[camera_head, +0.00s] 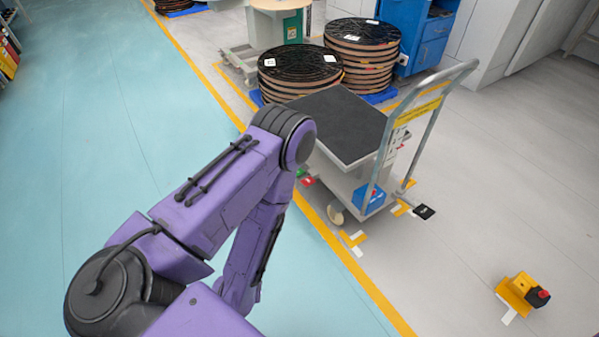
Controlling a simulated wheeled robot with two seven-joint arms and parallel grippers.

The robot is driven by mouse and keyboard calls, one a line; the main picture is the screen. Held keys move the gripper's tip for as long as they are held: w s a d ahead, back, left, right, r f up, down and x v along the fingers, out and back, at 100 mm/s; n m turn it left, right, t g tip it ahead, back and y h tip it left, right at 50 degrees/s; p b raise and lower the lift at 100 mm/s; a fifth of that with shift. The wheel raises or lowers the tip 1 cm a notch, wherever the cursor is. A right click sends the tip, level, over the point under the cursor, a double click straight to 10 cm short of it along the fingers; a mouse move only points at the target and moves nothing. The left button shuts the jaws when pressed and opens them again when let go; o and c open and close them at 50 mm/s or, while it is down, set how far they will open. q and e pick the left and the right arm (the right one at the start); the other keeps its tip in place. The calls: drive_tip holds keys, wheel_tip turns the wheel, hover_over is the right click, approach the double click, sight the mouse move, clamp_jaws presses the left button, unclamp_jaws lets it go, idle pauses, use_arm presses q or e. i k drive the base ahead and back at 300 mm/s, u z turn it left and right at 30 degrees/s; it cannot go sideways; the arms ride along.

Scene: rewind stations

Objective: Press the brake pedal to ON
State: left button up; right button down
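A grey push cart (340,118) with a dark top mat and a tubular handle stands right of centre. A small red part (308,182) with a white mark and a small green part (299,173) show low at its near left side, close to my arm; they look like a pedal, but they are too small to tell its state. A black flat piece (424,212) with white marking lies low by the cart's right side. My purple arm rises from the lower left and bends back down. Neither gripper shows in the view.
Stacked reels (300,70) stand behind. A yellow box with a red button (523,293) lies on the right floor. A yellow line (370,285) crosses the floor. The teal floor at left is clear.

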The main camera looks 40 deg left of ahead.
sight(304, 178)
drive_tip(key=u, duration=0.55)
drive_tip(key=i, duration=0.75)
drive_tip(key=u, duration=1.25)
drive_tip(key=i, duration=0.4)
drive_tip(key=u, duration=0.35)
